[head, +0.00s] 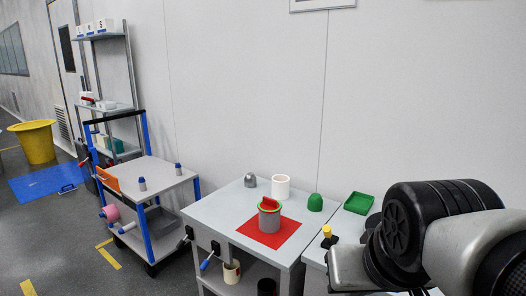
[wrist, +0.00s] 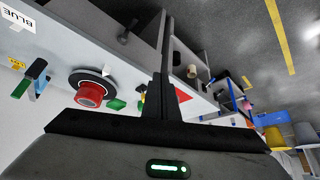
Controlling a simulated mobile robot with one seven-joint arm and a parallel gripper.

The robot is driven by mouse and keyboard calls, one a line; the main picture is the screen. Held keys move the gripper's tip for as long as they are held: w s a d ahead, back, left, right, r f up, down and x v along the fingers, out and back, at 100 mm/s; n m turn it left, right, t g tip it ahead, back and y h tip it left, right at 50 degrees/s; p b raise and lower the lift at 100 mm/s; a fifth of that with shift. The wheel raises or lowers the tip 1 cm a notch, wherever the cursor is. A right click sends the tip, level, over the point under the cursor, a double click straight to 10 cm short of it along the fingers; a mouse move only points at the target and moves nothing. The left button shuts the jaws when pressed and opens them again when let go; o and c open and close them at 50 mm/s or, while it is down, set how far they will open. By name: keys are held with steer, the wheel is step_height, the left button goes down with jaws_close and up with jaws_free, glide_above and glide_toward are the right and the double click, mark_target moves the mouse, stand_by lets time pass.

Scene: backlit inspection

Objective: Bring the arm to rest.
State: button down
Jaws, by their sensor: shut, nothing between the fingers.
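My arm (head: 405,235) shows large at the right of the head view, in front of the right part of the tables; its end is not clearly visible there. In the wrist view my gripper (wrist: 167,25) has its dark fingers together, with nothing between them. The fingers point toward the top of the picture. The wrist view is tilted, with the tables running slantwise behind the fingers. My gripper appears clear of the things on the tables.
The grey table (head: 210,212) holds a red mat (head: 290,232) with a grey canister (head: 269,219) on it, a white cup (head: 280,187) and a green dome-topped piece (head: 315,203). A green tray (head: 358,202) lies close to my arm. A cart (head: 150,178) stands left.

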step_height(320, 180, up, 20)
steer(key=s+p, duration=0.2)
steer(key=p, duration=1.9)
steer(key=shift+a+r+g, duration=0.15)
steer(key=shift+g, duration=0.15)
